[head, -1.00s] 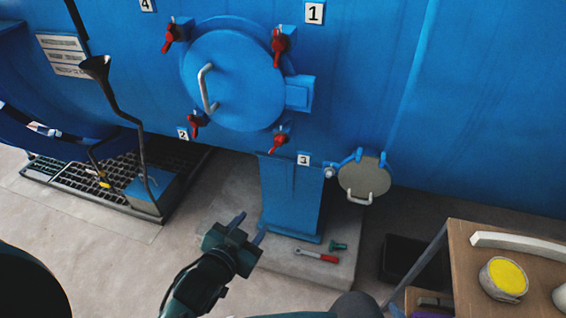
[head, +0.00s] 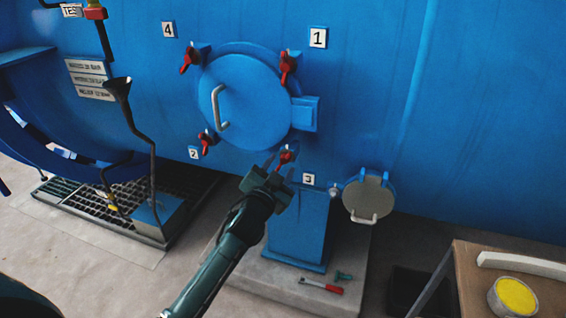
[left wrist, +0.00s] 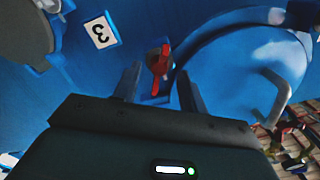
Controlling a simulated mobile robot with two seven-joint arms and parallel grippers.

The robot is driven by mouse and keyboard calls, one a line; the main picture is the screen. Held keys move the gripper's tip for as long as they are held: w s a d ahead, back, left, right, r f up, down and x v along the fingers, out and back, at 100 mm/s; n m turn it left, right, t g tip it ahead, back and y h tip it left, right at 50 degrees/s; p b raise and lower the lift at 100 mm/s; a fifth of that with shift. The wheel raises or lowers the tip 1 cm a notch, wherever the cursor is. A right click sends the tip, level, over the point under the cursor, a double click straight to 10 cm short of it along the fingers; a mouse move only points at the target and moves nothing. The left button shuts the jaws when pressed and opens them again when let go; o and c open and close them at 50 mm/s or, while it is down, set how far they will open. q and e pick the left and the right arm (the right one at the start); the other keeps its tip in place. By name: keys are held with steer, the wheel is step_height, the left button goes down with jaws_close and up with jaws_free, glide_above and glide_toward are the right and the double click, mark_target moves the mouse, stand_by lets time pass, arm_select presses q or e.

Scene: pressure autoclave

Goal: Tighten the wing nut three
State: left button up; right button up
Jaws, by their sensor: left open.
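The red wing nut three (head: 286,156) sits at the lower right edge of the round blue hatch (head: 245,103), beside the plate marked 3 (head: 308,179). My left gripper (head: 279,162) is open, with its fingertips close to this nut. In the left wrist view the nut (left wrist: 159,62) shows just beyond and between the two open fingers (left wrist: 158,85), and the plate 3 (left wrist: 101,32) lies to its left. I see no clear contact between fingers and nut. My right gripper is not in view.
Other red wing nuts sit at plate 1 (head: 288,68), plate 4 (head: 188,60) and plate 2 (head: 207,141). A small grey round cover (head: 368,199) is to the right. A red-handled tool (head: 321,286) lies on the plinth. A wooden table (head: 468,283) stands at lower right.

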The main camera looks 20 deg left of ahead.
mark_target(284, 161)
arm_select(q)
steer(key=shift+w+d, duration=0.1)
steer(key=shift+w, duration=1.4)
jaws_close()
